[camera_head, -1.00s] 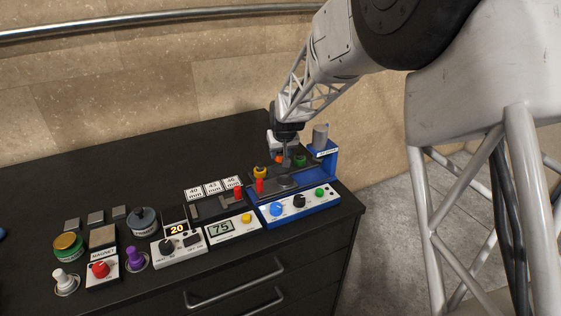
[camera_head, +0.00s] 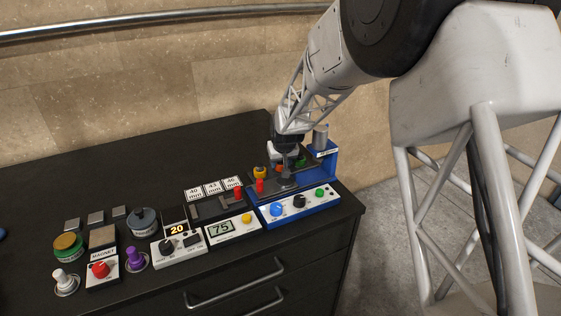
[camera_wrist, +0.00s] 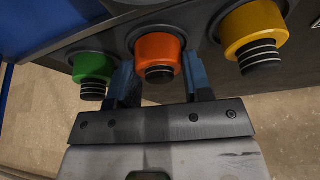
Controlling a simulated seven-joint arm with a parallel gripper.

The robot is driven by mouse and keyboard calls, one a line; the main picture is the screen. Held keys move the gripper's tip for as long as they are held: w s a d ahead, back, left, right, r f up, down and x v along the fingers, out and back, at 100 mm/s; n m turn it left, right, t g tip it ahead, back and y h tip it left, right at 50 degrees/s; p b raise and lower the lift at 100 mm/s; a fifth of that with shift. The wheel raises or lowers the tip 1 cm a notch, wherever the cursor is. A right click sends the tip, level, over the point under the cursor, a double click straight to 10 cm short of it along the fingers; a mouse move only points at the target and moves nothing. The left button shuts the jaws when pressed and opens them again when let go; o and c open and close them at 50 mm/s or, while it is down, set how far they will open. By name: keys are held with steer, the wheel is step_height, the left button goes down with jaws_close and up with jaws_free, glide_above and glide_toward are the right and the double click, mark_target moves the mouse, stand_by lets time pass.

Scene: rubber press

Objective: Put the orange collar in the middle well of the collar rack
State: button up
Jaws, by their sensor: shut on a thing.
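The orange collar (camera_wrist: 158,52) is between the two blue-grey fingers of my gripper (camera_wrist: 160,72) in the wrist view, with a finger on each side; the gripper is shut on it. A striped dark plug end shows at the collar. It sits at the middle well of the collar rack (camera_wrist: 110,38), between the green collar (camera_wrist: 93,68) and the yellow collar (camera_wrist: 252,30). I cannot tell whether it is fully seated. In the head view my gripper (camera_head: 286,165) hides most of the rack, and only a bit of the orange collar (camera_head: 279,168) shows.
The blue press (camera_head: 330,165) with a grey cylinder stands just right of my gripper. The back left bench (camera_head: 120,170) is clear.

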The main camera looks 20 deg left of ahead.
steer(key=shift+f, duration=0.1)
steer(key=o, duration=1.1)
steer(key=shift+o, duration=0.2)
steer(key=v, duration=1.2)
